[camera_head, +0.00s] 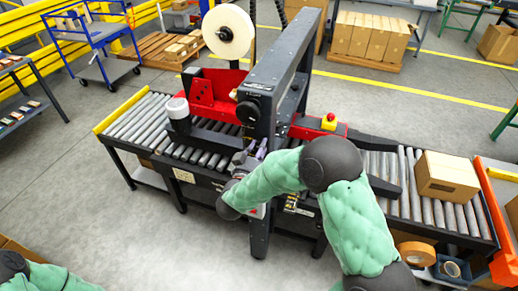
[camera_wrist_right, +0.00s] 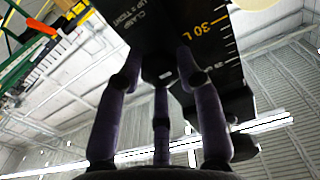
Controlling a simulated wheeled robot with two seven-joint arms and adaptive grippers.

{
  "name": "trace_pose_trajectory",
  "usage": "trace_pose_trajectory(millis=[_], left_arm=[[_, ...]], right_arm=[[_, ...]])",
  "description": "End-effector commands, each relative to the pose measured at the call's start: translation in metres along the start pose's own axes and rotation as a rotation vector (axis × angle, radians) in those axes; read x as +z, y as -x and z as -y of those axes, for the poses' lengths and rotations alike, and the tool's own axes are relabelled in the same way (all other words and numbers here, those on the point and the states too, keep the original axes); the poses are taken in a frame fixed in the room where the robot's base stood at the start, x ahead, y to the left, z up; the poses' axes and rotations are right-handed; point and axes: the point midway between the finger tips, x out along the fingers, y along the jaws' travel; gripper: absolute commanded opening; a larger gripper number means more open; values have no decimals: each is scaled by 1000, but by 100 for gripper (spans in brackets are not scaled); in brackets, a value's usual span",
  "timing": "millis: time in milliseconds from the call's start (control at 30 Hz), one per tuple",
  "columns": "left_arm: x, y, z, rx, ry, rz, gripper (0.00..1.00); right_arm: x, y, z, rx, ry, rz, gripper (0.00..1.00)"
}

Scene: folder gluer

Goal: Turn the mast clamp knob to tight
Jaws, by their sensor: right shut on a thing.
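The folder gluer's black mast (camera_head: 262,200) stands at the near side of the roller conveyor. My right arm reaches across to it, and my right gripper (camera_head: 252,158) is at the mast, partly hidden by the arm. In the right wrist view the purple fingers of the gripper (camera_wrist_right: 158,78) close around a small dark knob (camera_wrist_right: 158,66) under a black block with "CLAMP" and "TIGHT" lettering (camera_wrist_right: 132,18). A small pale mark shows on the knob. Most of the knob is hidden by the fingers. My left gripper is out of view.
A yellow scale marked 30 (camera_wrist_right: 205,28) runs beside the lettering. A carton (camera_head: 447,176) sits on the rollers at right.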

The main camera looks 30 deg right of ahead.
Motion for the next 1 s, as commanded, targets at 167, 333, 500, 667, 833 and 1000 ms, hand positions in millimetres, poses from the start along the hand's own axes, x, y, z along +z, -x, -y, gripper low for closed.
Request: trace_pose_trajectory(millis=[167, 333, 500, 667, 833, 1000], left_arm=[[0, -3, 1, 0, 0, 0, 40], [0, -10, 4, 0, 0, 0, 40], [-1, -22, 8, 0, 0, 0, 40], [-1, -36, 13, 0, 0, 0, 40], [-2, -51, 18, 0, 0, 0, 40], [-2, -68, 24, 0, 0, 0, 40]], right_arm=[[4, 1, 0, -2, -19, 7, 4], [6, 1, 0, -2, -89, 7, 4], [8, 2, 0, -2, -212, 9, 4], [9, 2, 0, -2, -359, 10, 4], [10, 2, 1, -2, -521, 11, 4], [11, 2, 2, -1, -682, 13, 4]])
